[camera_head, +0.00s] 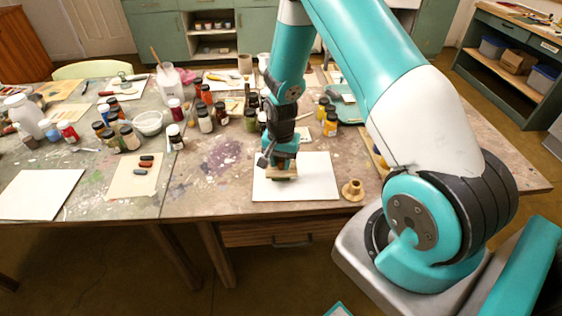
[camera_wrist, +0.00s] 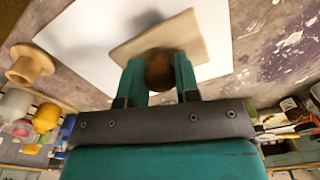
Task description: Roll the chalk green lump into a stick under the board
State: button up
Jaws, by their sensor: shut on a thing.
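My gripper (camera_head: 279,160) points down over the white sheet (camera_head: 315,180) at the table's front. In the wrist view its two teal fingers (camera_wrist: 158,75) are shut on the round brown knob (camera_wrist: 158,70) of a flat pale wooden board (camera_wrist: 193,42). The board (camera_head: 270,172) also shows in the head view, low over the sheet. A small dark green strip, seemingly the chalk green lump (camera_head: 281,179), shows below the board's front edge. The board hides most of it, so its shape is unclear. In the wrist view I cannot see the lump.
A small wooden knobbed piece (camera_head: 353,190) stands just right of the sheet. Dark and reddish sticks (camera_head: 146,160) lie on beige paper (camera_head: 130,183) to the left. Several jars (camera_head: 205,120) and a white bowl (camera_head: 148,122) stand behind. Bare table (camera_head: 210,195) lies left of the sheet.

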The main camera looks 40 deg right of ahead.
jog(key=shift+r+p, duration=1.85)
jog(key=shift+r, duration=0.9)
